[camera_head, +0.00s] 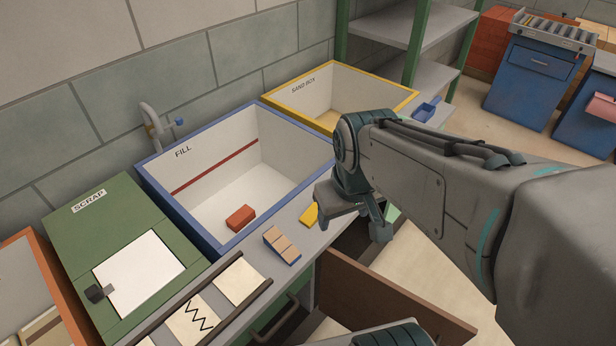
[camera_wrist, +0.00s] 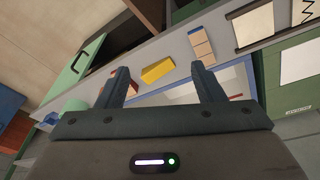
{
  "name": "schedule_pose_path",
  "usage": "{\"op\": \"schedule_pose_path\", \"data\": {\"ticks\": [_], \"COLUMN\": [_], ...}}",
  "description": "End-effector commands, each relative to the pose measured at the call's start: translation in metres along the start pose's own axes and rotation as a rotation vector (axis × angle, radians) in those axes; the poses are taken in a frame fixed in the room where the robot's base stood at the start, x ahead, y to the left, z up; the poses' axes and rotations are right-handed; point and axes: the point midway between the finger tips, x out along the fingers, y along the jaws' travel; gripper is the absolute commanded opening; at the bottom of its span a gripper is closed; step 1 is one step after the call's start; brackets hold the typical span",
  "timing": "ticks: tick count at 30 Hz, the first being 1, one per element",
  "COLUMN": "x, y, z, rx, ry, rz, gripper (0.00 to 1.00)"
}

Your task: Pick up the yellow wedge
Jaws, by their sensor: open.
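The yellow wedge (camera_head: 309,214) lies on the grey counter strip in front of the blue-rimmed FILL box, partly hidden by my gripper in the head view. It shows whole in the wrist view (camera_wrist: 158,70), lying ahead of and between my two fingers. My gripper (camera_head: 352,212) is open and empty, above and to the right of the wedge. In the wrist view my gripper (camera_wrist: 166,82) has its fingers spread wide, with the wedge apart from both.
A wooden block with a blue base (camera_head: 282,246) lies left of the wedge. The FILL box (camera_head: 186,207) holds a red brick (camera_head: 240,217). A yellow-rimmed sand box (camera_head: 375,80) stands behind. An open brown drawer (camera_head: 395,300) juts out below the counter.

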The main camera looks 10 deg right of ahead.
Motion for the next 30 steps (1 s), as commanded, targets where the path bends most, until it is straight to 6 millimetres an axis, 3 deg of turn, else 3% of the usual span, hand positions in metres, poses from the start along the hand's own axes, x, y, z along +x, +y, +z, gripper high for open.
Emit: {"op": "schedule_pose_path", "data": {"ticks": [8,18,24,30], "x": [0.01,0.052,0.086,0.112], "y": [0.014,0.027,0.033,0.035], "z": [-0.059,-0.122,-0.15,-0.164], "rx": [-0.567,-1.295,-1.696,-1.956], "ry": [-0.082,-0.139,-0.132,-0.104], "rz": [-0.007,-0.105,-0.191,-0.252], "gripper": [0.62,0.62,0.62,0.62]}}
